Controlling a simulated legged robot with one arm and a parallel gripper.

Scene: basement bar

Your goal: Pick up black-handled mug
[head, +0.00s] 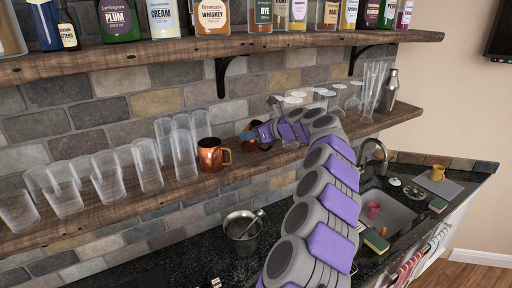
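A copper mug (264,146) stands on the lower shelf, mostly hidden behind the end of my arm. A dark curve shows at its side, but I cannot clearly make out its handle. My gripper (247,135) is at the left end of my purple and grey arm, pointing left, in front of this mug in the picture. Whether it touches the mug cannot be told. Its fingers are small and overlap, so their opening is unclear. Another copper mug (210,156) with a gold-coloured handle stands just left of the gripper.
Several clear glasses (106,177) stand left on the lower shelf (140,205); upturned stemware and a metal shaker (389,91) stand right. Bottles line the upper shelf (150,53).

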